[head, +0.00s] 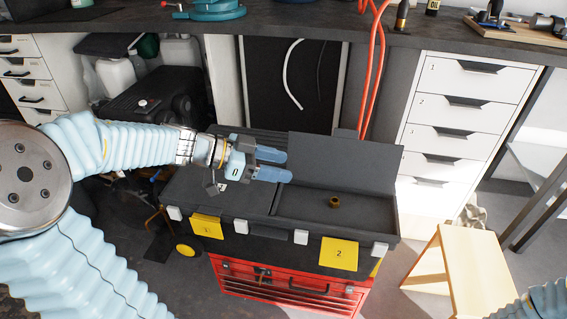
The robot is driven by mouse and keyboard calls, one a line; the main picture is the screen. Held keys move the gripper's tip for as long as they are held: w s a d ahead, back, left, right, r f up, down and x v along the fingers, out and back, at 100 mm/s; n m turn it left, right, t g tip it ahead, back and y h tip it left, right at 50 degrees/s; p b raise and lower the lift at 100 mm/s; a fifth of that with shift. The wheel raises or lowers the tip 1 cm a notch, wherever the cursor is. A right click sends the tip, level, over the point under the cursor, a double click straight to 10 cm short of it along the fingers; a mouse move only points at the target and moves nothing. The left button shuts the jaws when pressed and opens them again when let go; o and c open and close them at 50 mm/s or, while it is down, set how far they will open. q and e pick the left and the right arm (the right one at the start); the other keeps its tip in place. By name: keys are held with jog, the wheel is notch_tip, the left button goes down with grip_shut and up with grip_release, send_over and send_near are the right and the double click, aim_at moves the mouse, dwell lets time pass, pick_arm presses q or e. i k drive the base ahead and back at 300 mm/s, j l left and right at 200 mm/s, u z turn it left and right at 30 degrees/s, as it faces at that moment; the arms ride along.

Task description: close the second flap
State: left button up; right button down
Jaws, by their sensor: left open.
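A black toolbox (262,232) stands on a red drawer chest, with yellow labels 1 and 2 on its front. The second flap (350,165), on the right above label 2, is open and stands upright at the back of its compartment. A small brass-coloured ring-like part (334,202) lies in that open compartment. The first flap (225,195), on the left, lies shut. My left gripper (288,166) is open and empty, its blue fingers pointing right, above the toolbox near the second flap's left edge. I cannot tell whether they touch. My right gripper is outside the view.
The red drawer chest (285,290) is below the toolbox. A dark workbench (290,22) runs along the back, with red hoses (375,70) hanging from it. White drawers (455,125) and a wooden stool (470,255) stand on the right.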

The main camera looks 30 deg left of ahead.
aim_at(341, 158)
jog(key=k, duration=1)
